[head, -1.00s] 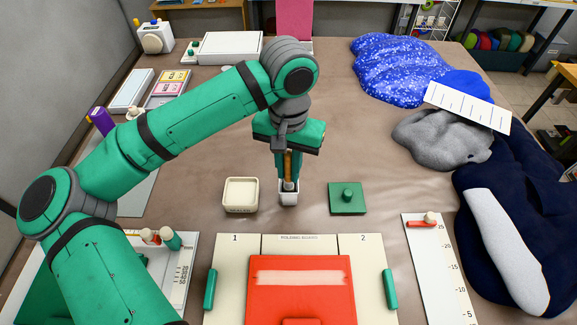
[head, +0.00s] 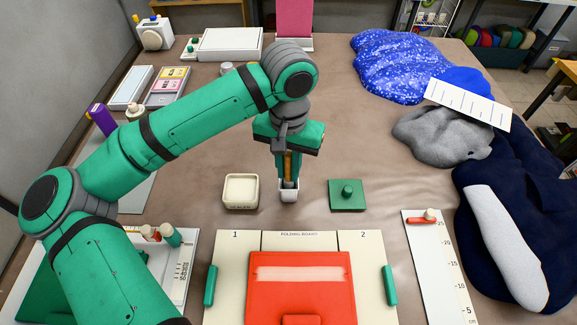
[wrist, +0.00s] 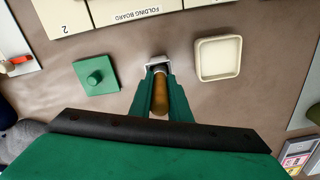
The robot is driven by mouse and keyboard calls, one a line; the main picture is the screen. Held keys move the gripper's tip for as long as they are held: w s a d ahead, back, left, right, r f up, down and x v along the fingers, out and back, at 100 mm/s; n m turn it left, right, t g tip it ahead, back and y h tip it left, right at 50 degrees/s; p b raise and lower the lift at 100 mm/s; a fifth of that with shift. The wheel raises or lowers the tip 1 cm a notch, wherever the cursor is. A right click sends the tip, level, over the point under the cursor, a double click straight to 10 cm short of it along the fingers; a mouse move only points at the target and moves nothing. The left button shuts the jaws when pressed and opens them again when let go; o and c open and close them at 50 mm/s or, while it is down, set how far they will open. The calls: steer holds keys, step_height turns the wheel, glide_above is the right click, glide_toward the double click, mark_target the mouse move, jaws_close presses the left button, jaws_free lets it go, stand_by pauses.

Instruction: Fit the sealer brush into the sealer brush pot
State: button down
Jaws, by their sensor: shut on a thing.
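The sealer brush has a brown wooden handle (head: 288,165) and a metal ferrule, and it stands close to upright. My gripper (head: 287,178) points down and is shut on the brush; the wrist view also shows the brown handle (wrist: 160,95) between the green fingers (wrist: 161,88). The brush's lower end is inside the mouth of the small white sealer brush pot (head: 289,195), which stands on the table. The pot's rim also shows in the wrist view (wrist: 155,61). The bristles are hidden in the pot, so I cannot tell how deep they sit.
A cream square tray (head: 241,205) stands just left of the pot, and a green square block with a knob (head: 347,208) lies to its right. The folding board (head: 226,262) with a red folder is in front.

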mark_target(289, 154)
steer(key=shift+f, duration=0.5)
steer(key=c, duration=0.9)
jaws_free()
steer(key=shift+c, duration=0.2)
steer(key=shift+r, duration=3.5)
steer(key=shift+r, duration=0.1)
step_height(289, 154, up, 11)
steer(key=shift+f, duration=0.2)
